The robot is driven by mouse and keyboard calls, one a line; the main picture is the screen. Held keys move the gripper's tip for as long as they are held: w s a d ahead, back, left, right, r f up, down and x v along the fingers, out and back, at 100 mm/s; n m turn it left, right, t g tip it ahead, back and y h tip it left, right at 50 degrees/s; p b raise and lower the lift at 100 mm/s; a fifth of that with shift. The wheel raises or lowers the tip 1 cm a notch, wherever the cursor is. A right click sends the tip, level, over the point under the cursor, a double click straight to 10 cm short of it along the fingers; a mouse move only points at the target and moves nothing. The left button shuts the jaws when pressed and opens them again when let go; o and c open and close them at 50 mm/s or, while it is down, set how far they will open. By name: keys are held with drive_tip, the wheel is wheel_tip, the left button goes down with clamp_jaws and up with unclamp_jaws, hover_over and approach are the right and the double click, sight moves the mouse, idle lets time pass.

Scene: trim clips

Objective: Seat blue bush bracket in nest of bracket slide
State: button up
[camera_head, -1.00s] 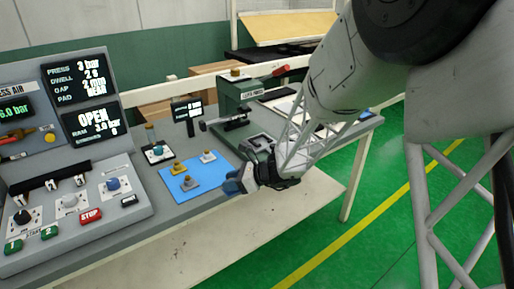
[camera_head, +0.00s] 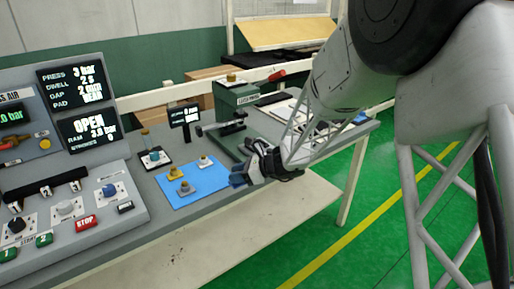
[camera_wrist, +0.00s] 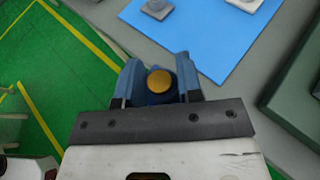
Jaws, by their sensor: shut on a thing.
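My gripper (camera_wrist: 158,85) is shut on the blue bush bracket (camera_wrist: 158,98), which shows between the blue-grey fingers in the wrist view with a round gold top. In the head view my gripper (camera_head: 238,179) hangs at the front edge of the bench, just right of the blue mat (camera_head: 208,187). The held bracket is mostly hidden by the fingers there. I cannot make out the nest of the bracket slide. The green press (camera_head: 236,97) stands behind my gripper, with a dark part on its base.
The control panel (camera_head: 65,200) fills the left. Green floor lies in front of the bench.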

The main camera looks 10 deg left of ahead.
drive_tip(key=w+d+r, duration=0.3)
drive_tip(key=w+d, duration=0.4)
drive_tip(key=w, duration=0.5)
drive_tip(key=shift+d, duration=0.3)
drive_tip(key=shift+w, duration=0.2)
hover_over(260, 147)
drive_tip(key=a, duration=0.2)
drive_tip(key=shift+w+d+f, duration=0.1)
drive_tip(key=shift+w+f, duration=0.2)
drive_tip(key=shift+f, duration=0.4)
drive_tip(key=shift+f, duration=1.75)
drive_tip(key=shift+f, duration=0.1)
drive_tip(key=o, duration=0.9)
drive_tip(key=shift+o, duration=0.2)
